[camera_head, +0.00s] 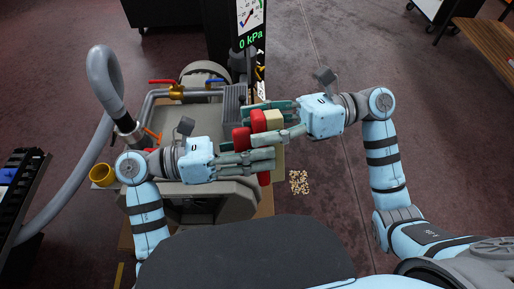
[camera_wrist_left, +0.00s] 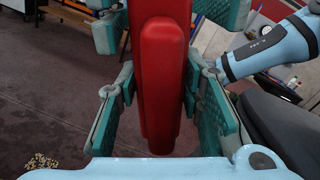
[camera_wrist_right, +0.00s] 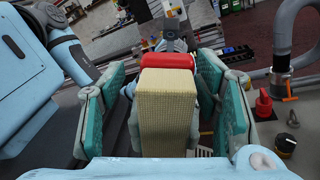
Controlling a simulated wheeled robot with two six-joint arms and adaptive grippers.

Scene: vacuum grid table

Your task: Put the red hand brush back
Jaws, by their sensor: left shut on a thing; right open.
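The red hand brush (camera_head: 264,178) is held in the air near the right end of the machine, with a beige bristle block (camera_head: 273,118) at its far end. My left gripper (camera_head: 272,160) is shut on its red handle, which also shows between the teal fingers in the left wrist view (camera_wrist_left: 165,80). My right gripper (camera_head: 250,122) is open, its fingers on either side of the brush's bristle end. In the right wrist view the bristle block (camera_wrist_right: 165,110) sits between the fingers, with gaps beside it. The fingers hide part of the brush.
The grey machine (camera_head: 190,112) has pipes and valves with red and blue levers. A grey hose (camera_head: 95,160) curves on the left, near a yellow cup (camera_head: 102,174). A gauge column (camera_head: 250,30) reading 0 kPa stands behind. Pale crumbs (camera_head: 299,182) lie right of the brush.

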